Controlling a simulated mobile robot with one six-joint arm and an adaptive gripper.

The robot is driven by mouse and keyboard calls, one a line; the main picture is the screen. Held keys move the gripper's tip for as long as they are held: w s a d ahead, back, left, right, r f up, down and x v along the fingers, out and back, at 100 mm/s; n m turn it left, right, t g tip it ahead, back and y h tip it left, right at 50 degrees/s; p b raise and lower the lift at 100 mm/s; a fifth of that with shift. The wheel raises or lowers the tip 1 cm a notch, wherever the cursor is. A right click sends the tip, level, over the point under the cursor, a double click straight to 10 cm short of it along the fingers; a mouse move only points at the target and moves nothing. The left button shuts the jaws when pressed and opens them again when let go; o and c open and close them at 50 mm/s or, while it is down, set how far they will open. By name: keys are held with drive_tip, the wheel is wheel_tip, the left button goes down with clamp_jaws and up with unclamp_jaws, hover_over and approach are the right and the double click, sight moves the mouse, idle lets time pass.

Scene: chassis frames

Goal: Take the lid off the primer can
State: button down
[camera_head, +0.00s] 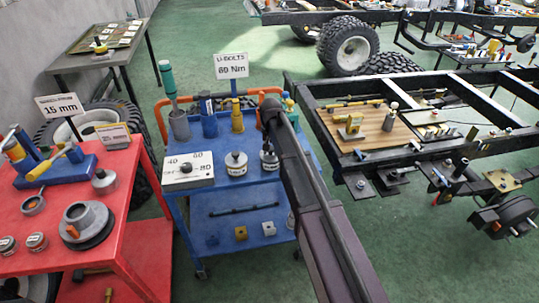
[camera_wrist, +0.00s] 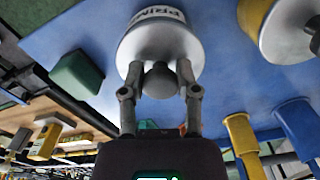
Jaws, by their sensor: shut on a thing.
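The primer can (camera_wrist: 160,14) is white with a dark-lettered label, of which "PRIM" is readable in the wrist view. Its pale lid (camera_wrist: 150,45) with a round dark knob (camera_wrist: 159,80) faces my gripper. My gripper (camera_wrist: 160,84) has its two fingers shut on the knob, one on each side. No gap between lid and can is clear to me. In the head view my gripper (camera_head: 268,140) is at the right side of the blue cart, over a small white can (camera_head: 269,166); my arm partly hides that area.
On the blue cart's top (camera_head: 218,185) stand another knobbed can (camera_head: 236,163), a dial plate (camera_head: 188,170), a teal-handled tool (camera_head: 170,85), and blue and yellow parts behind. A red cart (camera_head: 110,235) is at left, a black chassis frame (camera_head: 340,150) at right. Green floor lies between.

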drive_tip(key=shift+r, duration=0.15)
wheel_tip(320, 180, up, 4)
drive_tip(key=p, duration=0.3)
drive_tip(key=shift+f+p, duration=0.2)
drive_tip(key=shift+p, duration=0.2)
drive_tip(key=s+d, duration=0.3)
drive_tip(key=s, duration=0.4)
drive_tip(key=s+d+r+p, duration=0.1)
drive_tip(key=s+d, duration=0.3)
drive_tip(key=s, duration=0.3)
drive_tip(key=shift+s, duration=0.25)
